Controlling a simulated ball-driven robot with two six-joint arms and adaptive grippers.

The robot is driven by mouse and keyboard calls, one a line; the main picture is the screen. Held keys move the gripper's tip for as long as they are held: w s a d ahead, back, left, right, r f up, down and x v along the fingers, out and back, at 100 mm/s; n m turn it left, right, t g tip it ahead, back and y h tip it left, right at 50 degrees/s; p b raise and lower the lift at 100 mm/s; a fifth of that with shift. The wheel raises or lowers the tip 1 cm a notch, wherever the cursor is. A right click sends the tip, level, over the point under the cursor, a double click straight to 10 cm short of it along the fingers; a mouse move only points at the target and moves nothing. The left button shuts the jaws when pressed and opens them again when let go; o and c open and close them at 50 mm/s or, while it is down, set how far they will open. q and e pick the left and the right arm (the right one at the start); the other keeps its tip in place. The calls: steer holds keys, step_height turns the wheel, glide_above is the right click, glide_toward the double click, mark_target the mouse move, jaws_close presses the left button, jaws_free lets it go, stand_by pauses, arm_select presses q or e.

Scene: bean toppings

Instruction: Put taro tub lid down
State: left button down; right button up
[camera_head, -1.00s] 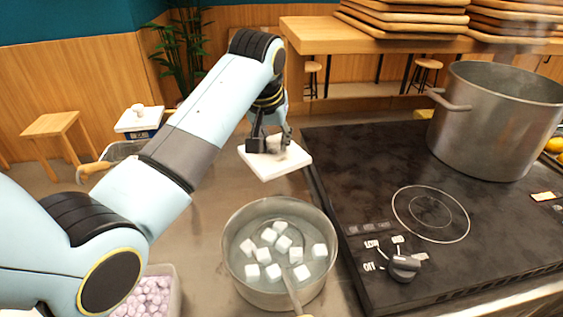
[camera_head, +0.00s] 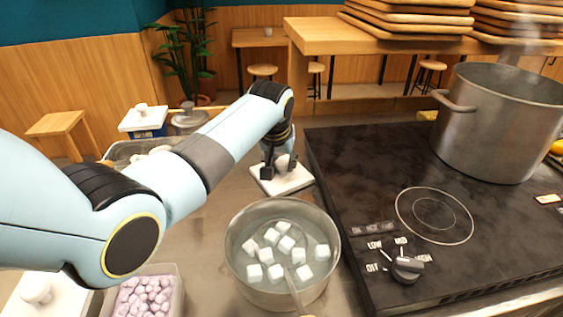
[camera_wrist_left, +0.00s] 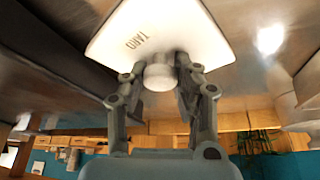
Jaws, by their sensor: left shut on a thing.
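The taro tub lid (camera_head: 292,185) is a white square plate with a round knob, close above or on the metal counter between the pot and the stove; I cannot tell whether it touches. It also shows in the left wrist view (camera_wrist_left: 200,30), with "TARO" printed on it. My left gripper (camera_head: 279,164) is shut on the lid's knob (camera_wrist_left: 159,75), one finger on each side. The open taro tub (camera_head: 148,294), full of pale purple pieces, stands at the lower left. My right gripper is not in view.
A pot (camera_head: 236,270) with white cubes in liquid stands just in front of the lid. The black stove (camera_head: 345,160) borders it on the right, with a large steel pot (camera_head: 490,125). Another white lid (camera_head: 40,292) with a knob lies at the lower left.

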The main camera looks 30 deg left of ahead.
arm_select(q)
steer(key=shift+f, duration=0.2)
steer(key=c, duration=1)
jaws_free()
steer(key=p+v, duration=0.1)
steer(key=v, duration=1.1)
steer(key=shift+r, duration=0.2)
